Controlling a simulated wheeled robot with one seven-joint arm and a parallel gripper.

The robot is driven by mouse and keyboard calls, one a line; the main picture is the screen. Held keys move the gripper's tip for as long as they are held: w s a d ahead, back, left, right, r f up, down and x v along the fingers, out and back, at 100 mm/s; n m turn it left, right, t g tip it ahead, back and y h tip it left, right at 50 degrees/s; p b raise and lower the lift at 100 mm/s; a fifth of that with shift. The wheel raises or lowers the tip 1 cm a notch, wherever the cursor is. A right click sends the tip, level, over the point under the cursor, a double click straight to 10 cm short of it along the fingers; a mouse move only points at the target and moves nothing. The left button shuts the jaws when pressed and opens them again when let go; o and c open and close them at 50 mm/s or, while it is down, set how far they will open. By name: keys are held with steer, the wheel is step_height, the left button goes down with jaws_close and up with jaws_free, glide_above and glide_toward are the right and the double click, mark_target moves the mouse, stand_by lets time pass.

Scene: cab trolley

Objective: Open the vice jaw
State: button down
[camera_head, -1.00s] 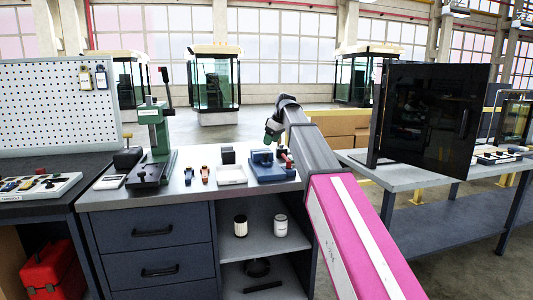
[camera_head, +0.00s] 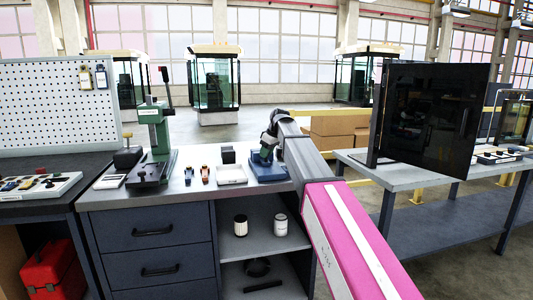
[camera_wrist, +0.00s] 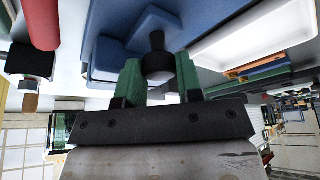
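The blue vice (camera_head: 268,174) sits on the grey bench top near its right end; in the wrist view its blue body (camera_wrist: 120,57) fills the upper middle. A black round knob (camera_wrist: 157,62) on a short stem shows in front of the vice's blue body. My gripper (camera_head: 264,156) is low over the vice, hiding part of it. In the wrist view my gripper's green fingers (camera_wrist: 160,80) stand apart, one on each side of the knob. I cannot tell whether they touch it.
A white tray (camera_head: 231,175) lies left of the vice, with small orange (camera_head: 204,175) and blue (camera_head: 189,174) tools beyond it. A green press (camera_head: 154,150) stands farther left. In the wrist view a red cylinder (camera_wrist: 41,22) shows beside the vice.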

steer(key=s, duration=0.2)
steer(key=s+d, duration=0.1)
steer(key=s, duration=0.2)
steer(key=s+d, duration=0.1)
steer(key=s, duration=0.2)
steer(key=shift+s+d, duration=0.2)
steer(key=shift+s, duration=0.05)
steer(key=c, duration=0.8)
jaws_free()
steer(key=v, duration=1)
steer(key=shift+d+r, duration=0.2)
steer(key=shift+r, duration=0.15)
